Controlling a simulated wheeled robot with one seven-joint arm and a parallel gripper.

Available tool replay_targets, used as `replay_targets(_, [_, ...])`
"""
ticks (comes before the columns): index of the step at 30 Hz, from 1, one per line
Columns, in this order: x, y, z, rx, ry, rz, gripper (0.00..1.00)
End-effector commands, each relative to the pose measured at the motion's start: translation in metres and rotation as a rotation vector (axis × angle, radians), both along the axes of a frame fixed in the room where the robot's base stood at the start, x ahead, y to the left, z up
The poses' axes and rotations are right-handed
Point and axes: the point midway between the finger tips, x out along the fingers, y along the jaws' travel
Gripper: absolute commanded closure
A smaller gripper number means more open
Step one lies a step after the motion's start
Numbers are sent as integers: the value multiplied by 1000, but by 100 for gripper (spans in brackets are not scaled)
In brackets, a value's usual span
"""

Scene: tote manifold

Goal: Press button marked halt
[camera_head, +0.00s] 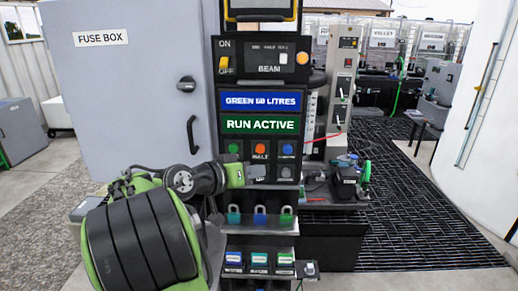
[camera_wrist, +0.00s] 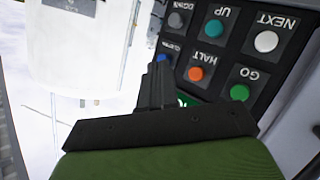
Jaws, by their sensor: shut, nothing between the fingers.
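The orange button marked HALT (camera_head: 260,148) is the middle one in the upper row of a black panel under the RUN ACTIVE sign. The wrist view shows the panel upside down, with the HALT button (camera_wrist: 195,74) right of my fingers. My gripper (camera_wrist: 159,72) is shut and empty. Its tips overlap the lower edge of the blue button (camera_wrist: 161,58) in that view; I cannot tell whether they touch anything. In the head view my gripper (camera_head: 248,172) is in front of the lower row, below HALT, and hides part of that row.
Around HALT are the green GO button (camera_wrist: 239,92), teal UP button (camera_wrist: 215,29), grey DOWN button (camera_wrist: 176,19) and white NEXT button (camera_wrist: 266,41). A grey fuse box (camera_head: 130,90) stands left of the panel. Padlocks (camera_head: 260,215) hang below. A cluttered shelf (camera_head: 335,195) is at right.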

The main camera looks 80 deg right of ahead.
Motion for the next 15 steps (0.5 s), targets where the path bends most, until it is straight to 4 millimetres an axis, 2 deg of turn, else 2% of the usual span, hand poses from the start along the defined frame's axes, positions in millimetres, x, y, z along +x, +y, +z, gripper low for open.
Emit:
replay_targets(9, [10,-47,4,0,1,-3,100])
replay_targets(15, [14,-65,3,1,0,-1,100])
